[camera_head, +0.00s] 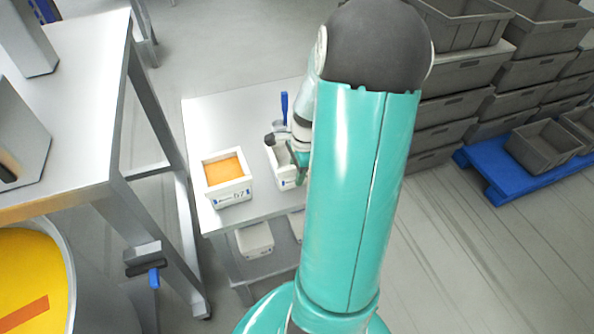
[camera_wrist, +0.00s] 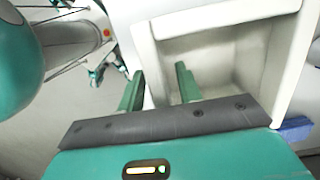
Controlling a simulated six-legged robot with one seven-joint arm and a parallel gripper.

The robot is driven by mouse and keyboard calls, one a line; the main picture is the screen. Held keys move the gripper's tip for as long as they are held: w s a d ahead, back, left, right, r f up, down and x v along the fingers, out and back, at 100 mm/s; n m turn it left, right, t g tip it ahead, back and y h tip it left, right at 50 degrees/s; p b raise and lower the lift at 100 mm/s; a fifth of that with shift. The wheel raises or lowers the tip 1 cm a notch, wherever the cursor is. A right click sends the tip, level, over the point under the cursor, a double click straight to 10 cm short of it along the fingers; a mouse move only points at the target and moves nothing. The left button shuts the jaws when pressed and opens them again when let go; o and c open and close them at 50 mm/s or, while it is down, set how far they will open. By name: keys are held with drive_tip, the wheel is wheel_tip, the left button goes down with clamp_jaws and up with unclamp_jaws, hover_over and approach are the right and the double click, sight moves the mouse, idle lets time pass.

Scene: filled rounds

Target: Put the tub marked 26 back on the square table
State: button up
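A white, empty-looking tub (camera_head: 285,178) stands on the square table (camera_head: 225,115) in the head view, partly hidden by my arm. Its number cannot be read. In the wrist view the tub (camera_wrist: 215,22) fills the upper right, its inside bare. My gripper (camera_wrist: 160,78) straddles one tub wall, one green finger outside and one inside. A gap shows between the inner finger and the wall, so it looks open. In the head view my gripper (camera_head: 300,162) is at the tub, mostly hidden. A second white tub (camera_head: 232,196) with orange filling, marked 67, stands left of it.
Two white tubs sit on the lower shelf, one clearly visible (camera_head: 255,240). A blue upright handle (camera_head: 284,106) shows behind the empty tub. A metal bench (camera_head: 75,75) stands left, a yellow-filled drum (camera_head: 30,280) front left. Grey crates (camera_head: 460,75) and a blue pallet (camera_head: 490,170) stand right.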

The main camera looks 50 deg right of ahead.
drive_tip(key=r, duration=0.4)
drive_tip(key=d+r, duration=0.1)
drive_tip(key=r, duration=0.3)
drive_tip(key=s+r, duration=0.1)
drive_tip(key=r, duration=0.3)
drive_tip(key=shift+d+r, duration=0.1)
drive_tip(key=shift+d, duration=0.15)
drive_tip(key=w+a+r+n+t+h, duration=0.1)
drive_tip(key=a+r+n, duration=0.2)
drive_tip(key=a+n, duration=0.3)
drive_tip(key=w+a+r+n+h, duration=0.1)
drive_tip(key=w+a+r+n, duration=0.2)
drive_tip(key=a, duration=0.5)
drive_tip(key=s+a+r+n+t, duration=0.2)
drive_tip(key=s+a+n, duration=0.1)
drive_tip(key=a+n, duration=0.4)
drive_tip(key=s+a+r+n+t, duration=0.1)
drive_tip(key=s+a+r+n, duration=0.2)
drive_tip(key=a+n, duration=0.4)
drive_tip(key=s+a, duration=0.1)
drive_tip(key=a, duration=0.1)
drive_tip(key=shift+s+a+n+t, duration=0.3)
drive_tip(key=shift+a+n+t, duration=0.05)
drive_tip(key=shift+n+t, duration=0.05)
drive_tip(key=shift+d+r, duration=0.1)
drive_tip(key=shift+d, duration=0.1)
